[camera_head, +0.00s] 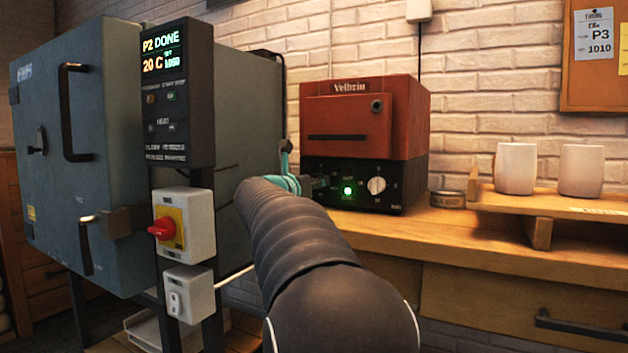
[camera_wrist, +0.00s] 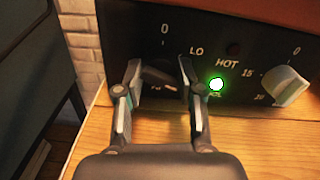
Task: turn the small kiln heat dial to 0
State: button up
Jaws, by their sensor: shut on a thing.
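The small kiln (camera_head: 362,130) is a red box with a black control panel, standing on the wooden bench. Its heat dial (camera_wrist: 160,78) is a dark knob at the left of the panel in the wrist view, with a 0 mark above it and LO at its upper right. My gripper (camera_wrist: 159,70) has one finger on each side of this dial and is shut on it. Which mark the dial points to I cannot tell. In the head view my gripper (camera_head: 320,184) is at the panel's left end, and the dial is hard to make out there.
A green light (camera_wrist: 216,85) glows right of my gripper, and a white dial (camera_wrist: 284,86) sits farther right. A large grey kiln (camera_head: 90,150) with a red switch (camera_head: 162,228) stands left. A tin (camera_head: 446,199) and two white cups (camera_head: 516,168) are on the right.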

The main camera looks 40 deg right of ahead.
jog(key=n+p, duration=0.4)
jog(key=n, duration=0.2)
jog(key=shift+r+p, duration=0.2)
jog(key=shift+p, duration=0.15)
jog(key=n+p, duration=0.5)
jog(key=n, duration=0.1)
jog(key=shift+n, duration=0.3)
jog(key=n+p, duration=0.1)
jog(key=n, duration=0.3)
jog(key=shift+s+f+n, duration=0.1)
jog(key=shift+n, duration=0.2)
jog(key=n, duration=0.4)
jog(key=shift+n, duration=0.3)
jog(key=o, duration=1.1)
jog(key=shift+d, duration=0.1)
jog(key=shift+o, duration=0.2)
